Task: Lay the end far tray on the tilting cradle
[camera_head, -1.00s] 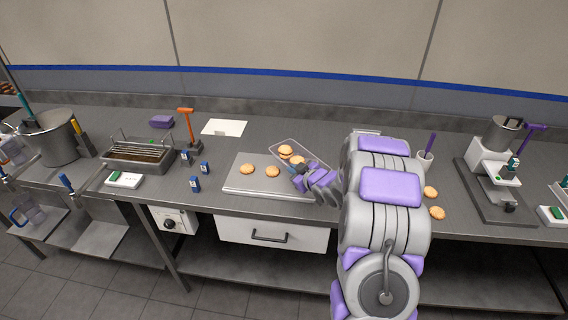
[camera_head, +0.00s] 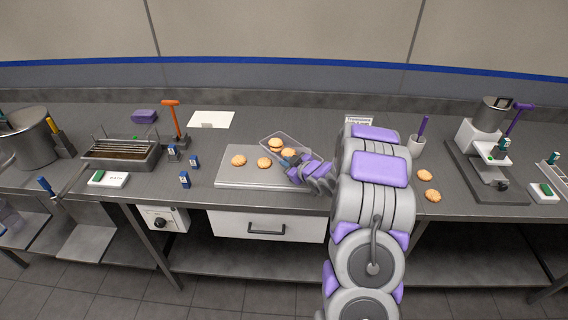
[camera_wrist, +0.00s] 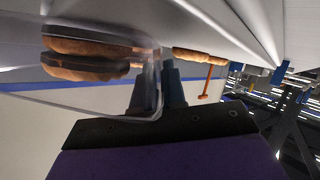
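A clear tray (camera_head: 266,142) with biscuits in it is near the back right of a pale metal slab in the head view. My gripper (camera_head: 291,163) is at its near right corner. In the wrist view, the clear tray wall (camera_wrist: 156,88) passes between the two dark fingers of my gripper (camera_wrist: 157,82), which look shut on it. Two biscuits (camera_wrist: 85,53) show through the wall. Whether the tray touches the slab cannot be told. No part is plainly a tilting cradle; a metal box with a wire frame (camera_head: 97,157) stands at the left.
The slab (camera_head: 232,180) bears two loose biscuits (camera_head: 251,161). Small blue-topped blocks (camera_head: 184,180) and an orange T-handle (camera_head: 171,103) stand left of it. Two biscuits (camera_head: 428,182), a cup (camera_head: 416,147) and a grey-white machine (camera_head: 483,143) are right of my arm.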

